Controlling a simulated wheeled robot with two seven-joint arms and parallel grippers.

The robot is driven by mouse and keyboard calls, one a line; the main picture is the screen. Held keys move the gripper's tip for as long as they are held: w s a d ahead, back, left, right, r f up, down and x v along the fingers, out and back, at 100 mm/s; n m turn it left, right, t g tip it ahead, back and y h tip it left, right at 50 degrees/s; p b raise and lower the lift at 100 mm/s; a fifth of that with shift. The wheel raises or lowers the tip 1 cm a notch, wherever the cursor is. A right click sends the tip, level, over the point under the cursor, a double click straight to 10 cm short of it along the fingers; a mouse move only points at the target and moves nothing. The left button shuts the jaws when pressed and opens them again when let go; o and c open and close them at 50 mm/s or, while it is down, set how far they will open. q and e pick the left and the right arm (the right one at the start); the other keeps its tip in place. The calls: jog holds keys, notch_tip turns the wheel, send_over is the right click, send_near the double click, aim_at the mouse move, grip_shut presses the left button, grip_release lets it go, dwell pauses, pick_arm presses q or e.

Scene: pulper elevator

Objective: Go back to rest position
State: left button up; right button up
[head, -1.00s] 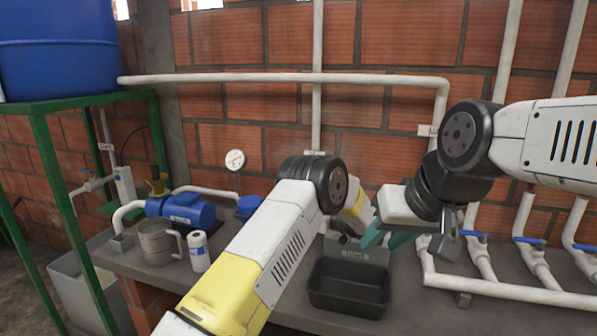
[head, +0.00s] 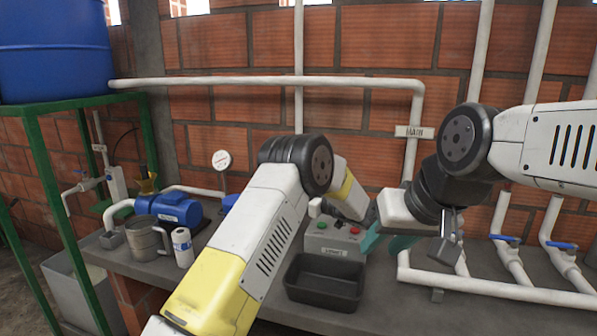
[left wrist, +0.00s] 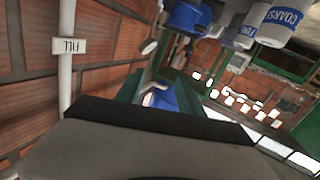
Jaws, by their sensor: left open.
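My left arm comes in from the lower left in the head view. Its elbow hides the left gripper there. In the left wrist view my left gripper (left wrist: 165,100) shows two teal fingers apart with nothing held between them. My right gripper (head: 386,243) hangs from the right arm in the head view, in front of the wall and just right of the grey control box (head: 334,240). Its teal fingers point down. I cannot tell how far apart they are, and nothing held shows.
A black tray (head: 325,285) sits on the grey bench below the control box. A blue pump (head: 177,210), a metal jug (head: 145,240) and a white bottle (head: 182,247) stand at left. White pipes with blue valves (head: 562,245) line the right wall.

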pick_arm(q)
notch_tip(320, 180, up, 21)
jog(key=a+m+t+h, duration=0.2)
jog(key=m+t+h, duration=0.35)
jog(key=h, duration=0.75)
jog(key=s+a+m+g+h, duration=0.3)
jog(key=s+m+g+h, duration=0.25)
jog(key=s, duration=1.55)
jog(key=s+a+f+g+y, duration=0.1)
jog(key=s+a+f, duration=0.3)
jog(key=s, duration=0.6)
jog(key=s+a+f+m+g+y, duration=0.1)
jog(key=s+a+f+g, duration=0.2)
jog(key=s+f, duration=0.3)
jog(key=s, duration=0.5)
jog(key=shift+s+a+g+y, duration=0.25)
jog(key=shift+a+g+y, duration=0.1)
jog(key=shift+a+g, duration=0.05)
